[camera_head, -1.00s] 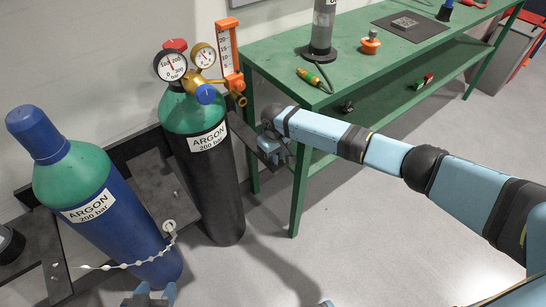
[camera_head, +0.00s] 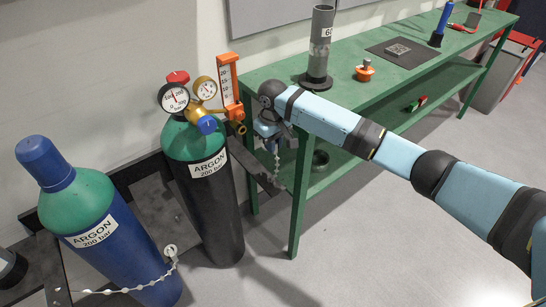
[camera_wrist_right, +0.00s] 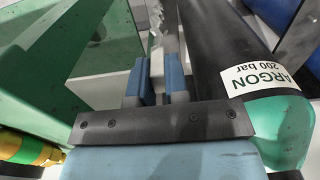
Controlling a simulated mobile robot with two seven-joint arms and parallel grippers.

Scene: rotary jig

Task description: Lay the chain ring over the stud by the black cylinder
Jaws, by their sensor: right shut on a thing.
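The black cylinder (camera_head: 216,205) has a green shoulder, an ARGON label and a regulator with gauges. It stands upright in front of the dark rack, left of the bench. My right gripper (camera_head: 272,144) is just right of it, beside the bench's left end. In the right wrist view its blue fingers (camera_wrist_right: 155,84) are shut on a pale end piece of the chain (camera_wrist_right: 156,62). I cannot make out the ring's shape there. The chain (camera_head: 275,172) hangs below the gripper, clear of the floor. I cannot make out the stud by the black cylinder. My left gripper is out of view.
A blue cylinder (camera_head: 120,245) leans at left, with a pale chain across it ending in a round piece (camera_head: 170,250). The green bench (camera_head: 350,95) bears a grey cylinder (camera_head: 319,50) and an orange-based part (camera_head: 364,72). Floor in front is clear.

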